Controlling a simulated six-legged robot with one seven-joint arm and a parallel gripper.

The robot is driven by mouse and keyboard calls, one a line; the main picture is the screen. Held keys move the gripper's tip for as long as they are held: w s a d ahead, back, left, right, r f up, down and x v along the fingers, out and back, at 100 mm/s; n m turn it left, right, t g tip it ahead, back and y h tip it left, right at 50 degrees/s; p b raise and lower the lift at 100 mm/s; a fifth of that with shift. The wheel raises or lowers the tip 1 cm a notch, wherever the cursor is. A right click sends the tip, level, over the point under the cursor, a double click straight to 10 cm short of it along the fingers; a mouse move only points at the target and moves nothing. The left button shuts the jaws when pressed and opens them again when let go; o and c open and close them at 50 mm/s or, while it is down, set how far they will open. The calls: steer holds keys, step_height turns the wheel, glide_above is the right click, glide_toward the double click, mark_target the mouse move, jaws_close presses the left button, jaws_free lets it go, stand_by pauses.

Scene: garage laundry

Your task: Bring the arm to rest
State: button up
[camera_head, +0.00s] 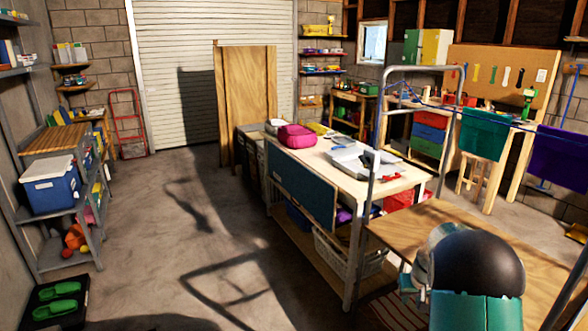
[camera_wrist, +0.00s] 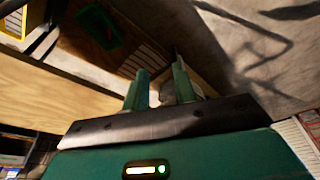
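My gripper (camera_wrist: 161,76) shows in the wrist view with its two green fingers apart and a clear gap between them. No held object shows between the fingers; a small pale patch in the gap looks like background. In the head view, part of my arm (camera_head: 470,285), teal with a black rounded joint, is at the lower right, in front of a wooden tabletop (camera_head: 440,218). My gripper's fingers cannot be made out in the head view.
A long worktable (camera_head: 345,182) with a pink bundle (camera_head: 296,136) and a white tray (camera_head: 363,160) stands beyond my arm. A grey metal frame (camera_head: 376,135) rises close by. Open concrete floor (camera_head: 165,235) lies to the left. A blue cooler (camera_head: 50,185) sits on the left shelf.

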steer(key=s+a+r+t, duration=0.1)
steer(key=s+a+r, duration=0.5)
steer(key=r, duration=0.4)
steer(key=s+a+r, duration=0.6)
steer(key=s+r, duration=0.1)
steer(key=r, duration=0.3)
steer(key=s+a+r, duration=0.2)
steer(key=s+a, duration=0.1)
steer(key=s, duration=0.7)
steer(key=s+a+r+n+t, duration=0.1)
steer(key=s+a+r, duration=0.2)
steer(key=s, duration=0.7)
steer(key=shift+s+a+r, duration=0.2)
steer(key=shift+s+a, duration=0.15)
steer(key=shift+a, duration=0.3)
